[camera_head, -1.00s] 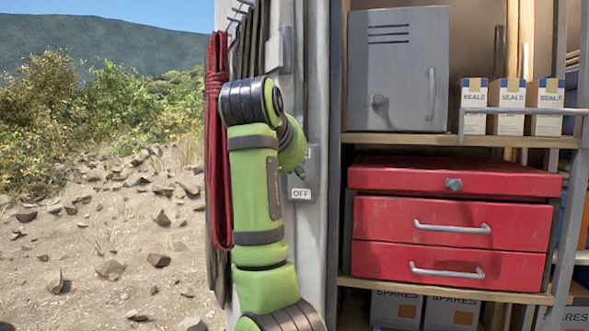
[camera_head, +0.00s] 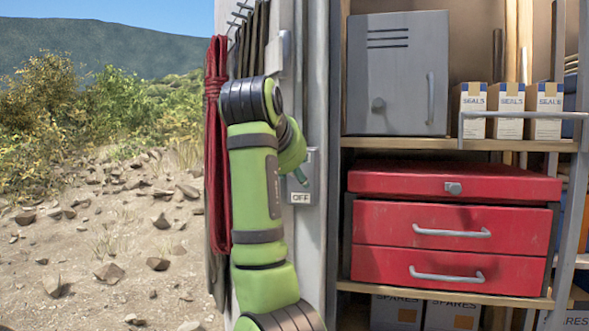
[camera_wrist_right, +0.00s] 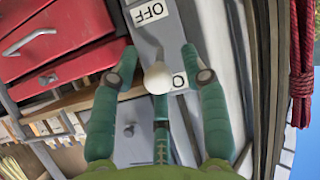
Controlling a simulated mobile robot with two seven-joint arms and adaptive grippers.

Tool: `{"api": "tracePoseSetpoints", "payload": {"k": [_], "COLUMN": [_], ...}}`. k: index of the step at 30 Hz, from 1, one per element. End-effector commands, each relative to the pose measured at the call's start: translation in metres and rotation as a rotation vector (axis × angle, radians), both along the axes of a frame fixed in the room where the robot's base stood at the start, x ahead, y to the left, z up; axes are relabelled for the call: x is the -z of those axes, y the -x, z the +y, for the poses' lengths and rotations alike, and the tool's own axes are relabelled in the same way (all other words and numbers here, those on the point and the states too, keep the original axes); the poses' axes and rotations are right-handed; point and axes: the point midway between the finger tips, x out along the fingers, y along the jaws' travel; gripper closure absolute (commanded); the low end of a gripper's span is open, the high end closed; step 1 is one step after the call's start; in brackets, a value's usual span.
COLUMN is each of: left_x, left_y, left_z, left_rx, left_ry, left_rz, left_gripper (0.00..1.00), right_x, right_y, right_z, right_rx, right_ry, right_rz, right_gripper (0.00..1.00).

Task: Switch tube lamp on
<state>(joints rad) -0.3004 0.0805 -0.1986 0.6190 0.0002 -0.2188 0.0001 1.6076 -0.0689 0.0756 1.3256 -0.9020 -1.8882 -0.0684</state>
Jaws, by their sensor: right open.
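The switch plate (camera_head: 311,188) is a grey panel on the pale post, with an OFF label (camera_head: 300,198) low on it. In the right wrist view, the OFF label (camera_wrist_right: 150,12) is at the top and a partly hidden label showing an "O" (camera_wrist_right: 178,81) is below. A pale round knob (camera_wrist_right: 157,77) stands out between my right gripper's (camera_wrist_right: 159,58) spread green fingers. The gripper is open; contact with the knob cannot be told. I cannot identify the tube lamp. My left gripper is out of view.
A red rope (camera_head: 217,150) hangs left of the post. To the right, shelves hold a grey cabinet (camera_head: 405,75), SEALS boxes (camera_head: 508,110) and a red drawer chest (camera_head: 450,225). Open rocky ground (camera_head: 100,250) lies at left.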

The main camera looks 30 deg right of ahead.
Motion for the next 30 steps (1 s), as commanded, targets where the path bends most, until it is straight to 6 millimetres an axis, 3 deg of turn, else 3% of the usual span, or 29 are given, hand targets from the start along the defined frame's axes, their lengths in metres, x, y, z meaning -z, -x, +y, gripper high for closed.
{"api": "tracePoseSetpoints", "payload": {"k": [16, 30], "left_x": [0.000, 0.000], "left_y": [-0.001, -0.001], "left_z": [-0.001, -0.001], "left_rx": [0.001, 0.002], "left_ry": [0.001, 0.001], "left_rz": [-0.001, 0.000], "left_gripper": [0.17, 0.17], "right_x": [-0.049, -0.057], "right_y": [0.055, 0.066], "right_z": [0.068, 0.079], "right_rx": [-0.006, -0.001], "right_ry": [0.001, 0.001], "right_rz": [-0.006, -0.003], "right_gripper": [0.54, 0.54]}}
